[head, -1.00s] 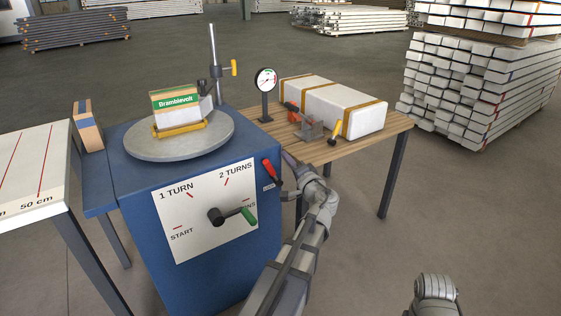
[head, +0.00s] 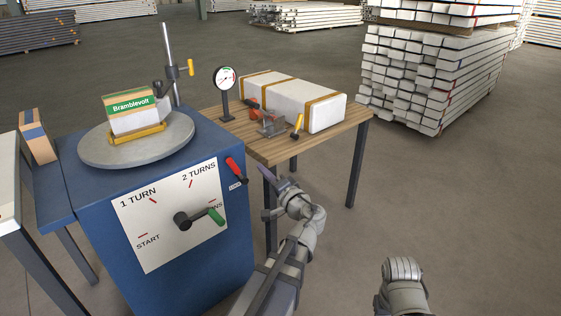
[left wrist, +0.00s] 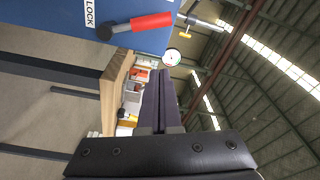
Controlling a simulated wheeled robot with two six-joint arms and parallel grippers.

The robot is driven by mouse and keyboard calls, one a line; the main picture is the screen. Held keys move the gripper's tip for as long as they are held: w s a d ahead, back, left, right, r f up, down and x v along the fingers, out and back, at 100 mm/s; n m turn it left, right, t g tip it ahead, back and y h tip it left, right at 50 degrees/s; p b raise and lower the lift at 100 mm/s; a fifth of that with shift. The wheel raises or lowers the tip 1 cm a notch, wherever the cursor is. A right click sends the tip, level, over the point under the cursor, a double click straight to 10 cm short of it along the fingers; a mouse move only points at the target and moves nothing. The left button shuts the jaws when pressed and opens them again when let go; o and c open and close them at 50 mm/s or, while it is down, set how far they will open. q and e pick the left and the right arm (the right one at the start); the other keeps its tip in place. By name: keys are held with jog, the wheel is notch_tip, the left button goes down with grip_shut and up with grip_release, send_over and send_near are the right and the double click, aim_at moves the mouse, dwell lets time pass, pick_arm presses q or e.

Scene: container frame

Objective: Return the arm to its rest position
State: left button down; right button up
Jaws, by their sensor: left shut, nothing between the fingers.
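My left gripper (head: 265,172) is shut and empty, in the air to the right of the blue machine. Its closed dark fingers also show in the left wrist view (left wrist: 159,96). The red lock lever (head: 233,168) is on the machine's front panel, apart from the fingers; the left wrist view shows the lever (left wrist: 140,22) at the top. The blue machine (head: 100,215) has a dial with a crank, whose green handle (head: 217,215) points right, partly covering the third turn label. Part of my right arm shows at the bottom; its gripper is not visible.
A round turntable (head: 90,155) on the machine carries a Bramblevolt box (head: 133,112). Beside it, a wooden table (head: 262,147) holds a gauge (head: 225,80), a strapped white package (head: 292,98) and a clamp. Floor to the right is open, with stacked beams (head: 430,80) behind.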

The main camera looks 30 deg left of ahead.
pick_arm(q)
jog(key=s+d+f+n+g+h, duration=0.1)
jog(key=s+d+f+g+h, duration=0.25)
jog(key=d+f, duration=0.45)
jog(key=s+d+f+m+g+h, duration=0.1)
jog(key=s+d+f+g+h, duration=0.1)
jog(key=s+d+f+h, duration=0.4)
jog(key=s+d+f+m+g+h, duration=0.1)
jog(key=s+d+f+g, duration=0.2)
jog(key=d, duration=0.6)
jog(key=s+d+f+m+g+h, duration=0.1)
jog(key=s+d+f+h, duration=0.35)
jog(key=d+f, duration=0.2)
notch_tip(320, 180, up, 38)
jog(key=d+p, duration=0.1)
jog(key=p, duration=3.6)
jog(key=shift+s+d, duration=0.25)
jog(key=shift+s, duration=0.2)
jog(key=shift+a+f, duration=0.1)
jog(key=shift+a, duration=0.05)
